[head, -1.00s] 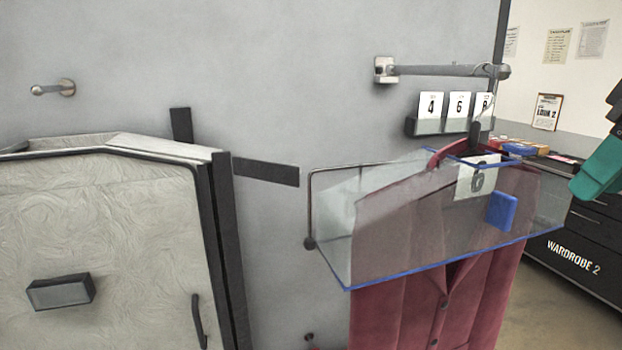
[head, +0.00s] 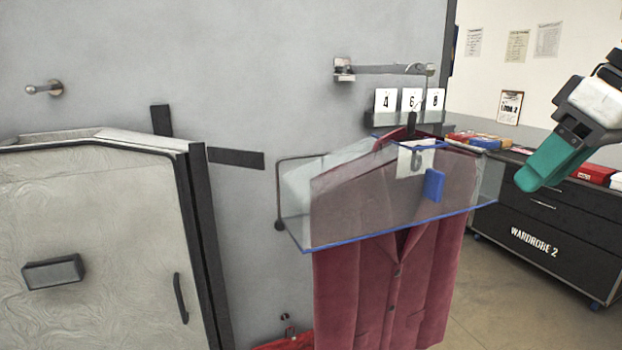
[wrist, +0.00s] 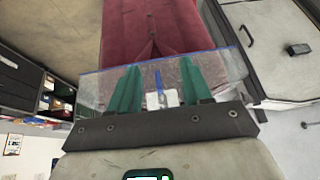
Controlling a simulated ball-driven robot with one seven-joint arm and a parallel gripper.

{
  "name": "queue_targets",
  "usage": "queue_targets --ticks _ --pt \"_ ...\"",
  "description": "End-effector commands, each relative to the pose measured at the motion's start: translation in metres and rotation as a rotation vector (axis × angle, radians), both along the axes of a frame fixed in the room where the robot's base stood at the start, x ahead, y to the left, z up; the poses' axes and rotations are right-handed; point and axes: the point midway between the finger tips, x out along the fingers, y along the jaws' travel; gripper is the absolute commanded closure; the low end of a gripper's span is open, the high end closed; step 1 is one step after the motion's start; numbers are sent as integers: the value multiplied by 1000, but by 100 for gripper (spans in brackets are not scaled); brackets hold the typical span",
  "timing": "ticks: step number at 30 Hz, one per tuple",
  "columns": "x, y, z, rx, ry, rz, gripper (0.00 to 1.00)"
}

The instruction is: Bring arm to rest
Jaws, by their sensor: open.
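My gripper (head: 545,165) is at the right of the head view, with teal fingers pointing down and left. In the wrist view its two teal fingers (wrist: 160,82) stand apart with nothing held between them. The maroon jacket (head: 385,285) hangs from a wall arm (head: 385,69). A clear cover (head: 300,210) with blue edges surrounds its shoulders. A white card with a 6 (head: 415,160) and a blue tab (head: 434,185) show at the cover. My gripper is to the right of the cover and apart from it in the head view.
A pale cabinet door (head: 100,230) with a dark handle stands at the left. A wall peg (head: 45,89) is above it. Number cards (head: 411,99) stand in a wall holder. A black drawer unit (head: 540,235) is at the right. Open floor (head: 500,305) lies before it.

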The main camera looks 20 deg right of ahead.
Motion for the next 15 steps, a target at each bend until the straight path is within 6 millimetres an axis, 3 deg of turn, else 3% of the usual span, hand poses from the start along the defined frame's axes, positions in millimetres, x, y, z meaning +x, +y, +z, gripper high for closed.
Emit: queue_targets --ticks 10,15 --pt "38 16 -24 124 -132 65 51" --pt "67 31 -54 232 -218 86 51"
